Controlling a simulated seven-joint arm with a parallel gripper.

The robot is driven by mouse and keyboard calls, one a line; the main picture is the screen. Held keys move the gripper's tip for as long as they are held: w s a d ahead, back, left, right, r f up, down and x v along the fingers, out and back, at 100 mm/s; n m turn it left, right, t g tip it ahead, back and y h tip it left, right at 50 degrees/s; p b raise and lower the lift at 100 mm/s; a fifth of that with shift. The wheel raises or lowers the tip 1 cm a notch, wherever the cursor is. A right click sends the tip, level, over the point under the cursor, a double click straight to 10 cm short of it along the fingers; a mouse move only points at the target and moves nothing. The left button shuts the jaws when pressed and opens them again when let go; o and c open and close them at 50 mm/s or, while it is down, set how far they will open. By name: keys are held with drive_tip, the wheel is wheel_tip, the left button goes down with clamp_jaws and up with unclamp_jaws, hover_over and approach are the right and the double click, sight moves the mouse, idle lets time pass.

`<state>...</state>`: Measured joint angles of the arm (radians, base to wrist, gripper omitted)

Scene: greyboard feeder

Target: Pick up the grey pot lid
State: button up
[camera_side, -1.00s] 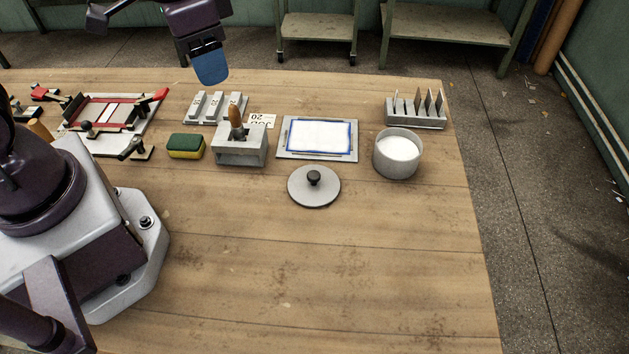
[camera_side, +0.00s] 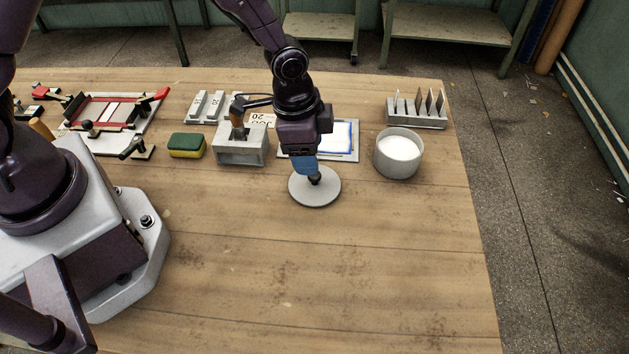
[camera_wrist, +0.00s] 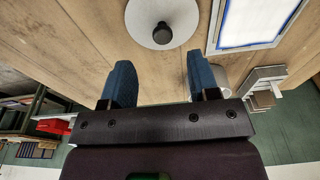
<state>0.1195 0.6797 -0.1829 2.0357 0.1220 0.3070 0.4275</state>
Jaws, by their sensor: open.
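The grey pot lid (camera_side: 313,195) lies flat on the wooden table, a round disc with a dark knob on top. My gripper (camera_side: 308,168) is open and reaches down over the lid's back part, its blue fingertips close to the knob and partly hiding it. In the wrist view my gripper (camera_wrist: 160,70) shows two blue fingers apart with nothing between them. The lid (camera_wrist: 145,15) and its knob (camera_wrist: 162,33) lie just beyond the fingertips, roughly centred between them. I cannot tell whether a finger touches the knob.
A grey pot with white contents (camera_side: 398,150) stands to the right. Behind the lid is a flat board with a white sheet (camera_side: 343,135), partly hidden by my arm. A grey block holder (camera_side: 240,152) and a sponge (camera_side: 185,146) sit left. The table's front is clear.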

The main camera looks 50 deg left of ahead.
sight(315, 180)
drive_tip(key=shift+w+d+f, duration=0.1)
drive_tip(key=shift+w+f, duration=0.05)
drive_tip(key=shift+f, duration=0.85)
drive_tip(key=shift+w+d+f, duration=0.1)
drive_tip(key=shift+w+f, duration=0.1)
drive_tip(key=shift+f, duration=0.75)
drive_tip(key=shift+w+d+f, duration=0.1)
drive_tip(key=shift+w+f, duration=0.05)
drive_tip(key=shift+f, duration=0.85)
drive_tip(key=c, duration=1)
drive_tip(key=shift+r, duration=0.1)
